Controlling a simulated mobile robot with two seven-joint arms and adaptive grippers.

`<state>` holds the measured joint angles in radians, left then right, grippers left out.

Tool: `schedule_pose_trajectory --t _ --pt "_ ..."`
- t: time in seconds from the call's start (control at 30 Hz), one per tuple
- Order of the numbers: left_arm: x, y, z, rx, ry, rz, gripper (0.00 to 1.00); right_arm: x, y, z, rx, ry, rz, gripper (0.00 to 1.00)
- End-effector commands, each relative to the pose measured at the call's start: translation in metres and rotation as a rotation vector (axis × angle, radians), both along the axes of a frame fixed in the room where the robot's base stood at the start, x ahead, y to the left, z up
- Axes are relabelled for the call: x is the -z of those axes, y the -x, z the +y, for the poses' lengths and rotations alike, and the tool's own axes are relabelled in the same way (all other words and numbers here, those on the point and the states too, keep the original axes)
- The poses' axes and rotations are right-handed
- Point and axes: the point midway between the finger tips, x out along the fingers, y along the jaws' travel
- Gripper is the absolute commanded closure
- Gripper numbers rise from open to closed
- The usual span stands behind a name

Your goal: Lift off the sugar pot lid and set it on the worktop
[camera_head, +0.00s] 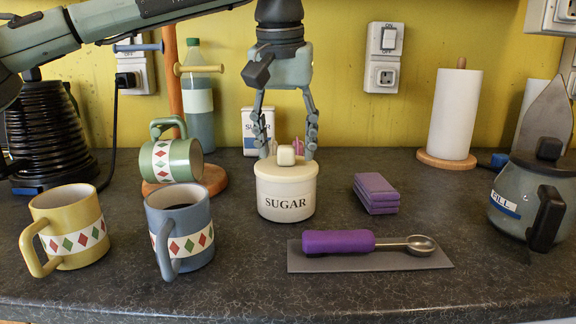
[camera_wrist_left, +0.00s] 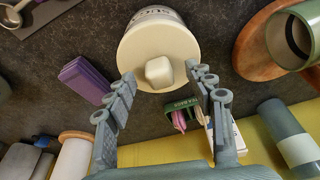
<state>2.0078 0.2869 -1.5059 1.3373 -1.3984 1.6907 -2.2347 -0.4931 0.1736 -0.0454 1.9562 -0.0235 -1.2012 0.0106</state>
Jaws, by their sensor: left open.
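The cream sugar pot (camera_head: 287,198), marked SUGAR, stands upright on the dark worktop (camera_head: 330,215). Its lid (camera_head: 267,167) is seated on top and has a blocky cream knob (camera_head: 286,155). In the left wrist view the lid (camera_wrist_left: 135,50) and knob (camera_wrist_left: 159,72) show from above. My left gripper (camera_head: 287,155) points down behind and above the pot, its fingers open on either side of the knob in the head view. In the left wrist view the open fingertips (camera_wrist_left: 164,82) lie at the lid's edge, with nothing held. My right gripper is not in view.
A purple-handled scoop (camera_head: 345,242) lies on a grey mat in front. Blue (camera_head: 180,235), yellow (camera_head: 68,228) and green (camera_head: 171,160) mugs are left. Folded purple cloths (camera_head: 376,193) lie right of the pot, with a grey pot (camera_head: 520,200) beyond. Worktop between cloths and grey pot is clear.

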Motion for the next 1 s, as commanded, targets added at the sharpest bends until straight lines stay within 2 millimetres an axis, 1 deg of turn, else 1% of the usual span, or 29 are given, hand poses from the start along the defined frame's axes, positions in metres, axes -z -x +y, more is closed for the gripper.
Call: schedule_pose_trajectory --t 0.4,0.73,1.0 --pt "-0.0004 0.0 0.0002 0.0 0.0 0.0 0.46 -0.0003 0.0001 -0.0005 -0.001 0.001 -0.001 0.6" --pt "-0.0016 -0.0001 0.0002 -0.001 -0.001 0.0 0.46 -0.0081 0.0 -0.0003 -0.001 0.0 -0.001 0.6" --pt "-0.0003 -0.0001 0.0002 -0.001 0.0 0.0 0.46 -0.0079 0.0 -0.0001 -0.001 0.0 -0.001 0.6"
